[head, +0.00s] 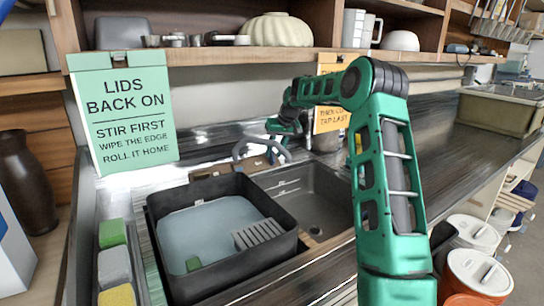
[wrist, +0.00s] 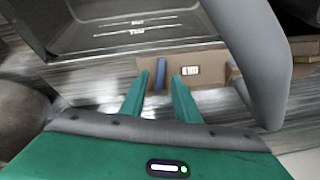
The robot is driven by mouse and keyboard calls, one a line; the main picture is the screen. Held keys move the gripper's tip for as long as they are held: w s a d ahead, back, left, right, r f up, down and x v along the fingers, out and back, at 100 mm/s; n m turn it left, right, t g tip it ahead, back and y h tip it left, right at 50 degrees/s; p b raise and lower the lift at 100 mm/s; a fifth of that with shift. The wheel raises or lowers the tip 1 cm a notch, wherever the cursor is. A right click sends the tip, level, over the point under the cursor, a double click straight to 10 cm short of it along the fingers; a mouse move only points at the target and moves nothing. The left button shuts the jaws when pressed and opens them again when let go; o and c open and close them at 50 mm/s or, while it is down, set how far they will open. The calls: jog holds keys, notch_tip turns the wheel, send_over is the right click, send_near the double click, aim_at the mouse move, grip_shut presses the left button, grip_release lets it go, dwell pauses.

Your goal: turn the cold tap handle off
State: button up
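A blue tap handle (wrist: 160,72) stands on a brown block (wrist: 212,72) in the wrist view, beside a small white label. My gripper (wrist: 160,84) is open, with a green finger on each side of the blue handle and a visible gap to each. I cannot tell how deep the handle sits between the fingertips. The thick grey spout (wrist: 262,55) curves down at the right. In the head view, my gripper (head: 276,150) is at the tap behind the sink, next to the grey spout (head: 246,144). The blue handle cannot be made out there.
A dark tub (head: 160,228) of bluish water stands in the left of the sink (head: 318,205). Green, grey and yellow sponges (head: 114,265) line its left side. A green sign (head: 122,115) and an orange sign (head: 332,118) stand behind. A shelf (head: 240,56) overhangs the counter.

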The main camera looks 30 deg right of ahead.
jog(key=shift+w+a+f, duration=0.1)
jog(key=shift+w+f, duration=0.2)
jog(key=shift+f, duration=0.35)
grip_shut()
